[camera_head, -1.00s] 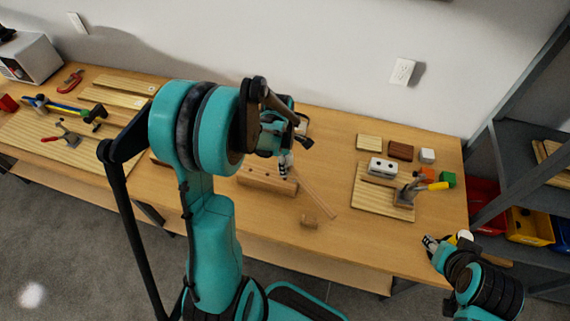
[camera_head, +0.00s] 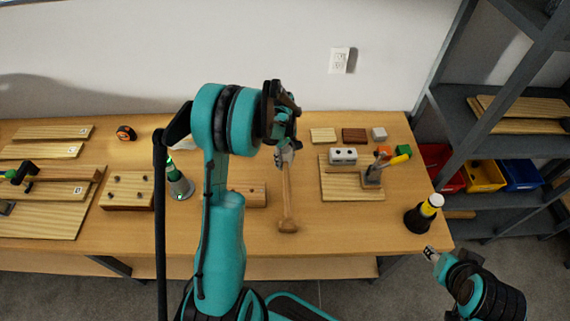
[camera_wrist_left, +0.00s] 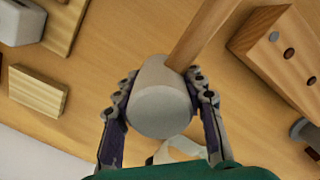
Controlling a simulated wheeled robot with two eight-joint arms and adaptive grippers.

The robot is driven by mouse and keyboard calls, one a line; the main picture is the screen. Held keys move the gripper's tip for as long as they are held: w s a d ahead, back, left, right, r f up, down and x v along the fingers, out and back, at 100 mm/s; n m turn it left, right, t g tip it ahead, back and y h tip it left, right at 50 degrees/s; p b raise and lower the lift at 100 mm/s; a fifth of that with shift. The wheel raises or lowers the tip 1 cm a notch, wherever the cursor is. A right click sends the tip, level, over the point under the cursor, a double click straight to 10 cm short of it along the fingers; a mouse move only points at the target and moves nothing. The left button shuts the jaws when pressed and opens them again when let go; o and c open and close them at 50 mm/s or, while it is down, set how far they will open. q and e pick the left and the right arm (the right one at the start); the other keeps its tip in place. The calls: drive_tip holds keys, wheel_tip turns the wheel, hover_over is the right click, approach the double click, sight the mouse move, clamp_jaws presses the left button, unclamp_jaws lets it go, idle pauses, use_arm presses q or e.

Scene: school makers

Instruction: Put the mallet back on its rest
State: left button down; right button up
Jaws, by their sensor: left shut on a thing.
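My left gripper (camera_head: 287,150) is shut on the mallet's head in the middle of the head view, above the table. In the left wrist view the mallet (camera_wrist_left: 160,98) has a pale grey round head between both fingers (camera_wrist_left: 160,110). Its wooden handle (camera_head: 286,192) points toward the table's front edge. A wooden block with dark holes (camera_head: 250,195) is left of the handle, partly hidden by my arm; I cannot tell which block is the rest. My right gripper (camera_head: 432,254) is beyond the table's front right edge.
A pale board (camera_head: 340,188) with a white block (camera_head: 343,155) and a clamp-like tool (camera_head: 373,173) lies to the right. A black and yellow bottle (camera_head: 418,217) stands at the front right corner. A peg block (camera_head: 127,190) is left. Table between handle and board is clear.

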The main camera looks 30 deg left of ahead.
use_arm(q)
drive_tip(key=shift+w+d+f, duration=0.2)
drive_tip(key=shift+w+f, duration=0.1)
drive_tip(key=shift+f, duration=0.05)
drive_tip(key=shift+f+b, duration=1.1)
drive_tip(key=shift+f, duration=0.7)
drive_tip(key=shift+f+b, duration=0.45)
drive_tip(key=c, duration=0.8)
unclamp_jaws()
drive_tip(key=shift+c, duration=0.2)
